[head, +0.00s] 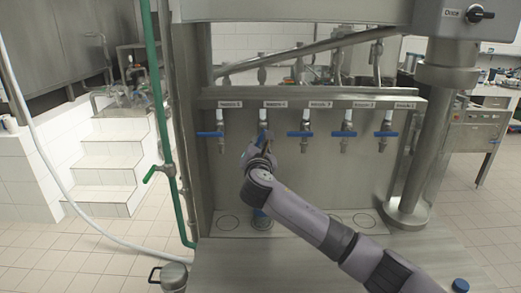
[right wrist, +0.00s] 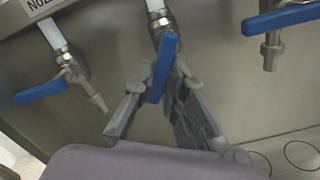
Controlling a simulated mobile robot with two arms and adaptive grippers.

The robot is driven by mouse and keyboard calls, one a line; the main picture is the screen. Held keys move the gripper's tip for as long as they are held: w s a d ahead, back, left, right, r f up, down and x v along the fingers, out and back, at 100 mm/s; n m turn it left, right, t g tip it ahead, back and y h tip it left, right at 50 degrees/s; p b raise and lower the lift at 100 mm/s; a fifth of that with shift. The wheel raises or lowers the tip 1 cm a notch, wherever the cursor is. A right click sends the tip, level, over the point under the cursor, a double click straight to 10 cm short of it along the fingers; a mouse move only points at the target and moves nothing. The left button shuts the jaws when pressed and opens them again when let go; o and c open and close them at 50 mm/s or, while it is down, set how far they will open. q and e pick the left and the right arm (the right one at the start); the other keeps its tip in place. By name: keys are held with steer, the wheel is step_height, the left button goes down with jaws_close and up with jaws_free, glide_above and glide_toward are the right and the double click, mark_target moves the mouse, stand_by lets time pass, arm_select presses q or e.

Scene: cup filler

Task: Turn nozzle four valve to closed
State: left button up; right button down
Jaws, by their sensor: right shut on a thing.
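The nozzle four valve is second from the left in the head view, under its label (head: 274,104). Its blue handle (right wrist: 163,68) shows in the right wrist view, pointing downward along the spout rather than sideways. My right gripper (right wrist: 163,90) is shut on this handle, one finger on each side; in the head view the gripper (head: 262,143) hides most of the valve. A blue object (head: 262,218), partly hidden by my arm, stands on the tray below nozzle four. My left gripper is out of view.
The neighbouring valve handles, left (head: 209,134) and right (head: 300,134), lie sideways close to my right gripper. The steel counter (head: 225,270) is mostly clear, with a blue round object (head: 460,285) at its right. A green pipe (head: 165,110) rises on the left.

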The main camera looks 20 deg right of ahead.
steer(key=shift+w+a+r+m+b, duration=0.1)
steer(key=shift+a+r+m+b, duration=0.45)
steer(key=shift+m, duration=1.4)
steer(key=shift+d+r+m+b, duration=0.1)
steer(key=shift+m+b, duration=0.85)
steer(key=shift+m, duration=1.05)
steer(key=shift+w+a+r+m+b, duration=0.1)
steer(key=shift+a+r+m+b, duration=0.45)
steer(key=shift+m, duration=1.4)
steer(key=shift+d+f, duration=0.1)
steer(key=shift+d, duration=0.25)
steer(key=c, duration=1.6)
jaws_free()
